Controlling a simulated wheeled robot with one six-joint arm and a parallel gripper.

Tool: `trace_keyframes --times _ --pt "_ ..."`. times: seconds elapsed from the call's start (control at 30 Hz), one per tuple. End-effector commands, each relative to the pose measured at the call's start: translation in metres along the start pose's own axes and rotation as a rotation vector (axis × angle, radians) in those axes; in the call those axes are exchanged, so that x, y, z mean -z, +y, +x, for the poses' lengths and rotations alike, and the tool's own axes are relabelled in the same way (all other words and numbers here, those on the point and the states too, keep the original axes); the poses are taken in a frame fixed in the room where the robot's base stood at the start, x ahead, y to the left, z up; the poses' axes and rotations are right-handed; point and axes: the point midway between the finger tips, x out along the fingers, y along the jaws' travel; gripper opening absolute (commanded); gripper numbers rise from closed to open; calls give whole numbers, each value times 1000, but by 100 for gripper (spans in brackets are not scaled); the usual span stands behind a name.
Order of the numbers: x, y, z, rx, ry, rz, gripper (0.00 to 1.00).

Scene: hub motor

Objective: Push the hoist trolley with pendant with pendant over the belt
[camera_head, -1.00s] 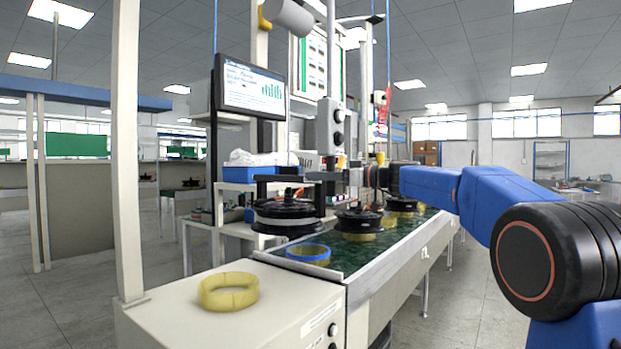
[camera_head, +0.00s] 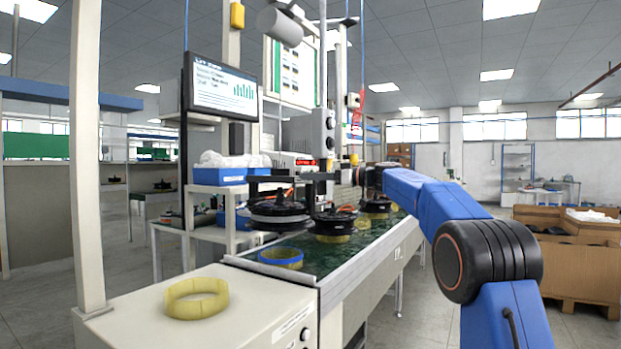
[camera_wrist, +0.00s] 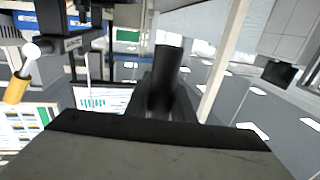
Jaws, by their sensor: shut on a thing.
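The hoist's grey pendant box (camera_head: 325,130) with round black buttons hangs upright on its pole in the head view. Below it, a dark hoist bracket (camera_head: 270,180) reaches left and carries a black hub motor (camera_head: 278,214). The motor hangs above the near left end of the green belt (camera_head: 345,257), roughly over a blue-rimmed ring (camera_head: 281,257). My gripper (camera_head: 338,177) is at the hoist just below the pendant, shut on a part of it. In the wrist view a dark upright bar (camera_wrist: 165,78) stands at the jaws; the exact contact is hidden.
A yellow ring (camera_head: 197,298) lies on the white cabinet (camera_head: 240,325) in front. More motors (camera_head: 333,222) stand along the belt. A monitor (camera_head: 222,86) and blue bin (camera_head: 218,175) are behind.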

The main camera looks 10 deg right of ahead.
Motion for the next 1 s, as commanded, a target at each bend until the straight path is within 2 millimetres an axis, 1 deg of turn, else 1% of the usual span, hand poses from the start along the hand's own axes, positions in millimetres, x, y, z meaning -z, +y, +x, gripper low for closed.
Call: trace_keyframes --times 0.03,0.17,0.2,0.27,0.57,0.67,0.77,0.87,1.0 --pt "1 4 -2 -11 4 0 0" --pt "2 5 -2 -14 5 0 0" --pt "2 5 -2 -14 6 0 26" --pt "2 5 -2 -14 5 -1 40" --pt "1 3 -2 -9 4 -1 40" --pt "1 3 -7 -9 3 -1 40" --pt "2 3 -18 -10 3 -2 40" --pt "1 3 -35 -11 3 -1 40" --pt "2 3 -63 -11 3 -1 40"
